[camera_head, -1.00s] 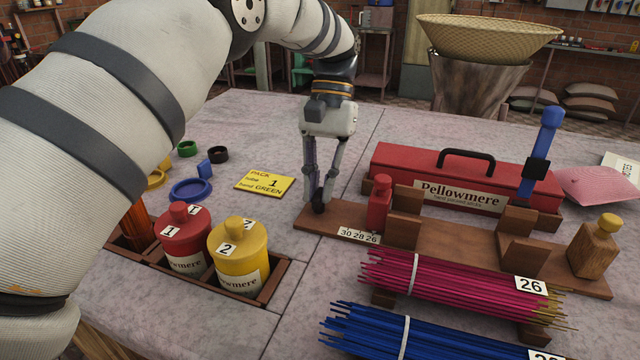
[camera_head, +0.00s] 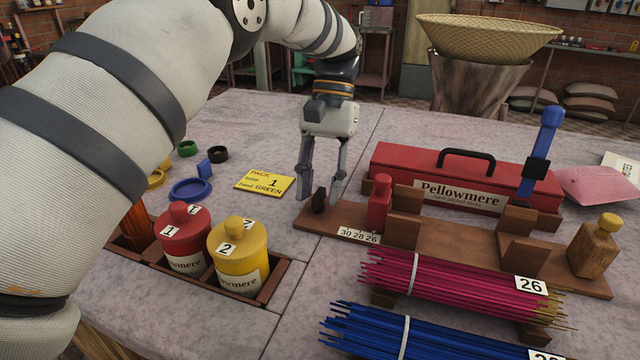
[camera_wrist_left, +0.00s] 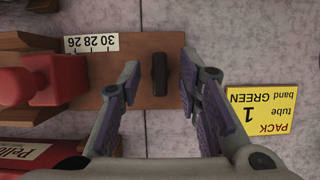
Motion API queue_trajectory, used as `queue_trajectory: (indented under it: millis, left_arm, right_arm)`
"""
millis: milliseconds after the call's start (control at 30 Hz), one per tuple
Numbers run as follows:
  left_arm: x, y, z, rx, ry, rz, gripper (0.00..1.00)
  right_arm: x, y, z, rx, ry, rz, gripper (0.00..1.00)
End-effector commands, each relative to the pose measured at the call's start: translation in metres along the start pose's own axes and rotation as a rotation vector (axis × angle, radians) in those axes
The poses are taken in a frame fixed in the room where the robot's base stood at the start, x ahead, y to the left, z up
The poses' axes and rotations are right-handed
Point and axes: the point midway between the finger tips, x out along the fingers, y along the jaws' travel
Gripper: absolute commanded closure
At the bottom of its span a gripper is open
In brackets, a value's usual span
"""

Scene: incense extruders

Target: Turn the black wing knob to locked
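The black wing knob (camera_head: 319,200) stands on the left end of the wooden board (camera_head: 340,215). In the left wrist view the knob (camera_wrist_left: 160,75) is a dark bar lying crosswise to the board's length, beside the white 30 28 26 label (camera_wrist_left: 91,43). My left gripper (camera_head: 319,197) is open and empty, pointing down over the knob. In the wrist view its fingers (camera_wrist_left: 159,72) are spread on both sides of the knob, with a gap on each side. No lock marking can be read. My right gripper is in neither view.
A red block with a post (camera_head: 380,203) stands on the board just right of the knob, with the red Pellowmere box (camera_head: 463,185) behind. A yellow card (camera_head: 265,184) lies to the left. Bundled magenta sticks (camera_head: 460,287) lie in front.

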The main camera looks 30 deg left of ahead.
Motion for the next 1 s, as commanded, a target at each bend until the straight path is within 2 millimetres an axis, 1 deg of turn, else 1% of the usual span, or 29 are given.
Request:
queue_trajectory:
  millis: [67, 167, 300, 400, 500, 600, 1000]
  left_arm:
    - [-0.007, 0.0, 0.002, 0.0, 0.004, 0.0, 0.68]
    - [-0.027, 0.0, 0.01, 0.0, 0.007, 0.001, 0.68]
    - [-0.06, 0.0, 0.024, 0.0, 0.006, 0.0, 0.68]
    - [-0.077, 0.0, 0.031, 0.0, 0.004, 0.0, 0.68]
    - [-0.088, 0.0, 0.036, 0.0, 0.002, 0.0, 0.68]
    - [-0.092, 0.0, 0.038, 0.0, 0.001, 0.0, 0.68]
    - [-0.092, 0.0, 0.038, 0.0, 0.0, 0.0, 0.68]
  right_arm:
    - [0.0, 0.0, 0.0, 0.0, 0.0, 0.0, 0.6]
    - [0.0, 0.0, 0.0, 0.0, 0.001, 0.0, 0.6]
    - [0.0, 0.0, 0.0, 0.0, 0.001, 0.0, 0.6]
    - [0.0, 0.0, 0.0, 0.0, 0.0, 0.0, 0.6]
    - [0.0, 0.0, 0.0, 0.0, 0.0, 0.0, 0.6]
    - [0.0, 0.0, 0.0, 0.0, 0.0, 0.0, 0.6]
    - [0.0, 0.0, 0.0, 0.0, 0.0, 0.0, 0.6]
